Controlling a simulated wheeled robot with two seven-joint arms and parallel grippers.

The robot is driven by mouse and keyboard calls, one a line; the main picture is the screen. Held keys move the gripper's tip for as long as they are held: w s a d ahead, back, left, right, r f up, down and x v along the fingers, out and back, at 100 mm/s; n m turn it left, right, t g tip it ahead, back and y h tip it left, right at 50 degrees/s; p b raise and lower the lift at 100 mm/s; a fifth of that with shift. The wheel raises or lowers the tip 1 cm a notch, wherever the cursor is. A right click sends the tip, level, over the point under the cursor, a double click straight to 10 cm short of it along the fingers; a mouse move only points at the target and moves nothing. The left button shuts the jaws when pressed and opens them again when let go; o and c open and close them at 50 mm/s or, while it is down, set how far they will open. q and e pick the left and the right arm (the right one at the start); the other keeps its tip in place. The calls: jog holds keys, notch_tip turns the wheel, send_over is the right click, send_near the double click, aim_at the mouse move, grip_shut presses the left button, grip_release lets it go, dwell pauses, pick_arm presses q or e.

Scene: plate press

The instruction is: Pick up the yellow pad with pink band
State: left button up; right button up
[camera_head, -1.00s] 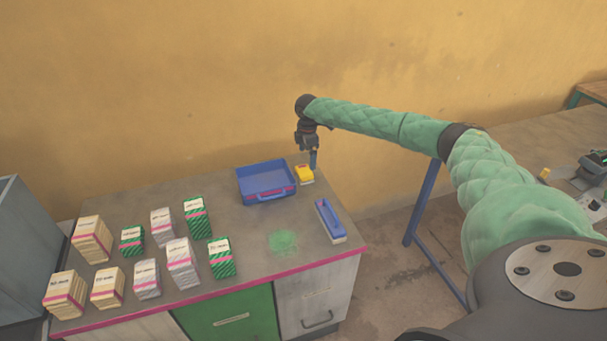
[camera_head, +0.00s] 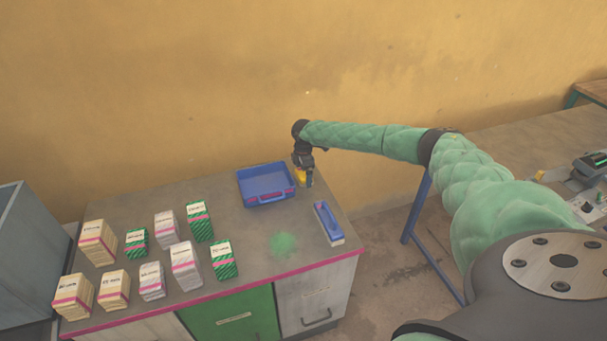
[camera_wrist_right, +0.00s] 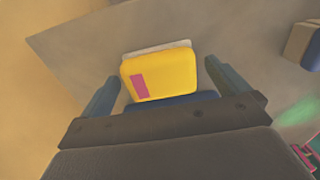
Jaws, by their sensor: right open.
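The yellow pad with a pink band (camera_wrist_right: 165,75) lies on the table, seen from above in the right wrist view. In the head view it shows only partly (camera_head: 299,174), mostly hidden behind my right gripper (camera_head: 304,180). In the right wrist view my right gripper (camera_wrist_right: 160,85) is open, with one blue-grey finger on each side of the pad and gaps between fingers and pad. Whether the fingertips reach down to the pad's height is hard to tell. My left gripper is not in view.
A blue tray (camera_head: 262,199) stands just left of the pad. A blue-handled block (camera_head: 328,222) lies nearer the right edge, beside a green powder patch (camera_head: 284,244). Several banded packs (camera_head: 186,266) stand on the left of the table. The wall (camera_head: 200,80) is close behind.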

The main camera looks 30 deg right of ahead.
jog(key=shift+f, duration=0.2)
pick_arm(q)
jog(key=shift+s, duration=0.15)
pick_arm(e)
jog(key=c, duration=1)
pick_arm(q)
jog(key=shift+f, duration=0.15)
pick_arm(e)
jog(key=shift+r, duration=0.2)
notch_tip(320, 180, up, 3)
jog(key=b, duration=0.2)
jog(key=shift+b, duration=0.35)
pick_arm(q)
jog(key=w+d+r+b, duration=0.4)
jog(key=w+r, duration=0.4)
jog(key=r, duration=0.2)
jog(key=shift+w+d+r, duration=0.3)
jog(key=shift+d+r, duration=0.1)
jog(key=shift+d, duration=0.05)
pick_arm(e)
jog(key=shift+s+d+r, duration=0.7)
jog(key=shift+s+r, duration=0.6)
jog(key=shift+s, duration=0.5)
jog(key=shift+s+d+r, duration=0.7)
jog(key=shift+s+r, duration=0.55)
jog(key=shift+s, duration=0.55)
jog(key=shift+s+d+r, duration=0.7)
jog(key=shift+s+r, duration=0.6)
jog(key=shift+s, duration=0.5)
